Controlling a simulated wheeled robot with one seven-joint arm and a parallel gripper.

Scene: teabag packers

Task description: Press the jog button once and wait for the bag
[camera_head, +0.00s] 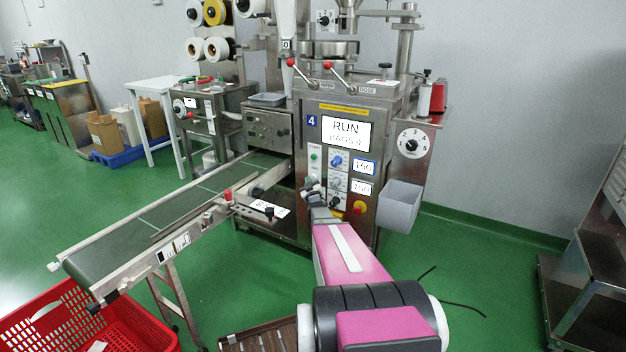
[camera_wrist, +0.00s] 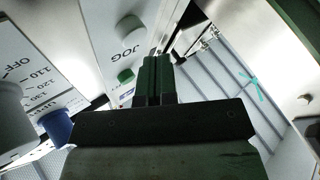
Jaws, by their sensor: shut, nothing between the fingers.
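The packing machine (camera_head: 283,122) stands in the middle of the head view. Its screen (camera_head: 346,133) reads RUN. In the head view my gripper (camera_head: 308,184) hides the jog button.
The conveyor belt (camera_head: 130,225) runs from the machine to the lower left; I see no bag on it. A red crate (camera_head: 75,325) stands below its end. A grey bin (camera_head: 400,205) hangs at the machine's right.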

